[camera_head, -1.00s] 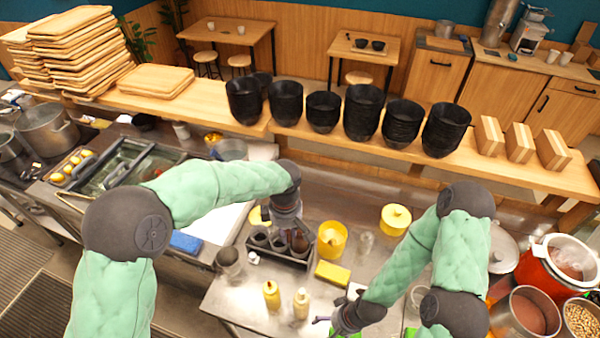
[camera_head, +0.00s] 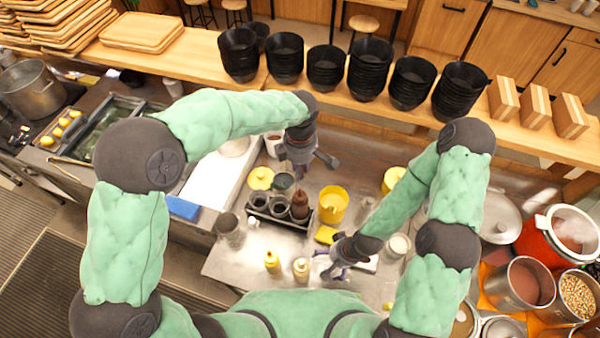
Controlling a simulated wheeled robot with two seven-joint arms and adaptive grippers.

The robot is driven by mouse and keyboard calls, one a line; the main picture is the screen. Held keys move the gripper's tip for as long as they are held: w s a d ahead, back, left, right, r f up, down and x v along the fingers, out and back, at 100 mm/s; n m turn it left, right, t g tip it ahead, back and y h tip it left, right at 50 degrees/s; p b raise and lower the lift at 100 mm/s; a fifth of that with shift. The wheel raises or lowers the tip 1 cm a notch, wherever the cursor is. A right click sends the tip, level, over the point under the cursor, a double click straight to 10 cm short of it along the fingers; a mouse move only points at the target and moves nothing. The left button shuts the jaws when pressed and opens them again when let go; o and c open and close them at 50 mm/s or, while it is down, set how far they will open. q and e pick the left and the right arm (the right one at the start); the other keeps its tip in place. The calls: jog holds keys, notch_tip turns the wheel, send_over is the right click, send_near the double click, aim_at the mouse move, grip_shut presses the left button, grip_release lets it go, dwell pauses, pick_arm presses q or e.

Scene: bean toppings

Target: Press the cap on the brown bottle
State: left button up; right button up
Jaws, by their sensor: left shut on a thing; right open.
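The brown bottle (camera_head: 300,206) stands upright in the right end of a black caddy (camera_head: 285,221) on the steel counter. I cannot make out clearly whether a separate cap sits on its top. My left gripper (camera_head: 318,165) is beyond the bottle in the picture and apart from it. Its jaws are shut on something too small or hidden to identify. My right gripper (camera_head: 335,270) is open, low over the counter beside a pale-topped yellow bottle (camera_head: 301,271). A white item under its fingers is partly hidden.
Another yellow bottle (camera_head: 272,262) stands at the front. Black cups fill the caddy's left part. Stacked black bowls (camera_head: 369,68) line the shelf behind.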

pick_arm(q)
jog(key=b, duration=0.4)
send_over(300, 189)
notch_tip(300, 189, down, 5)
jog(key=shift+w+r, duration=0.15)
jog(key=shift+f+b, duration=0.3)
jog(key=shift+f, duration=0.1)
pick_arm(e)
jog(key=f, duration=0.2)
jog(key=w+f, duration=0.1)
jog(key=f, duration=0.2)
jog(key=shift+f, duration=0.2)
pick_arm(q)
jog(key=shift+f+b, duration=0.85)
jog(key=shift+f, duration=1)
pick_arm(e)
jog(key=shift+w+f, duration=0.15)
jog(key=shift+f, duration=0.7)
jog(key=shift+f, duration=0.2)
pick_arm(q)
jog(key=shift+f+b, duration=0.2)
jog(key=shift+b, duration=0.15)
pick_arm(e)
jog(key=shift+f, duration=0.15)
pick_arm(q)
jog(key=shift+f+b, duration=0.9)
jog(key=shift+f, duration=0.25)
pick_arm(e)
jog(key=shift+f, duration=0.9)
